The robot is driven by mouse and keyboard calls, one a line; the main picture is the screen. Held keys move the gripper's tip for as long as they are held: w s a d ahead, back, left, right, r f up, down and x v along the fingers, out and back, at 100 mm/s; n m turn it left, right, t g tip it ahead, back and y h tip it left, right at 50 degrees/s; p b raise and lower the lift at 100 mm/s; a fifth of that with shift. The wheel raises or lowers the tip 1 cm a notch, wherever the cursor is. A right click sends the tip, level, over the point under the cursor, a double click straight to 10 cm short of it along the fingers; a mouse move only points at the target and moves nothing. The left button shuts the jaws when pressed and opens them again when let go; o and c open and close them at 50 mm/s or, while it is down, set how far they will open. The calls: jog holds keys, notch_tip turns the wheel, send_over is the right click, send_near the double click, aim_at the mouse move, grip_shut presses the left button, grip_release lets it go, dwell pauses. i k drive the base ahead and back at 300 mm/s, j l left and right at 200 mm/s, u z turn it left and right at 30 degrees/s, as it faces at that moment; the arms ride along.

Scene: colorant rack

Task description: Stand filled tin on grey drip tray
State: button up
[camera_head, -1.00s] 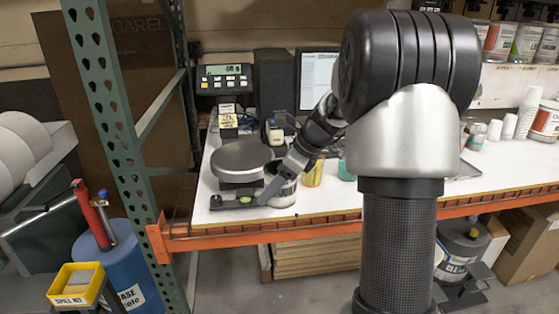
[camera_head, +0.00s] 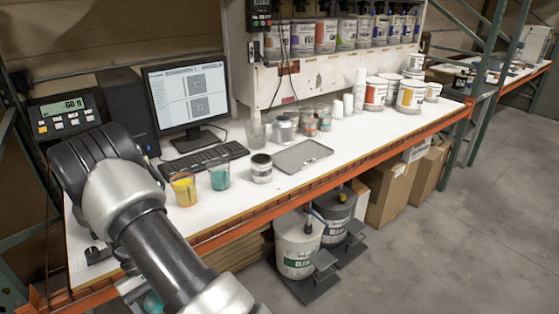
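The grey drip tray (camera_head: 302,156) lies flat and bare on the white bench, right of the keyboard. A small tin (camera_head: 261,168) with a pale label and dark top stands upright just left of it, apart from the tray as far as I can see. I cannot tell whether it is the filled tin. My arm crosses the lower left and leaves the bottom edge. Its fingers do not show clearly. A pale part and a rounded teal patch (camera_head: 152,303) show behind the forearm, mostly hidden; I cannot tell whether my gripper holds anything.
A yellow cup (camera_head: 184,189) and a teal cup (camera_head: 219,177) stand near the front edge. Several cups and tins stand behind the tray. The scale display (camera_head: 66,115) shows a negative reading. Two buckets and boxes (camera_head: 392,190) stand below the bench.

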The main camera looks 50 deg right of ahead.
aim_at(296, 158)
jog(key=k+l+z, duration=0.15)
jog(key=l+z, duration=0.2)
jog(key=l, duration=1.05)
jog(key=l+z, duration=0.35)
jog(key=l, duration=1.05)
